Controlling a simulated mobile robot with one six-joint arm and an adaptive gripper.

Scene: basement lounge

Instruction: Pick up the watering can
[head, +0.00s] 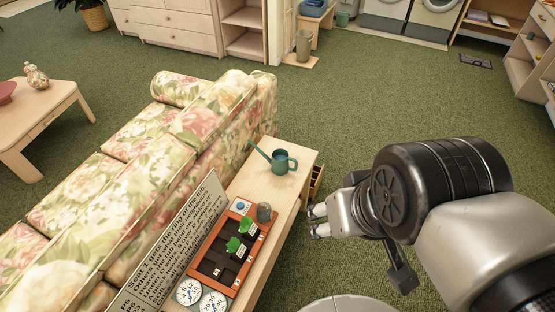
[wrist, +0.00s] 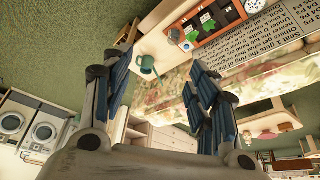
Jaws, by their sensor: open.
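The watering can (head: 283,162) is dark green with a long thin spout pointing left. It stands upright near the far end of a narrow light-wood console table (head: 302,158) behind the sofa. My gripper (head: 314,221) is beside the table's right edge, nearer to me than the can and apart from it. In the wrist view the can (wrist: 147,66) shows between the two open fingers, some way beyond them. My gripper (wrist: 155,95) is empty there.
An orange-brown tray (head: 207,247) with green pieces and a grey object stands on the table, nearer than the can. A text board (head: 170,250) and two dials (head: 189,291) are beside it. The floral sofa (head: 190,130) borders the left.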

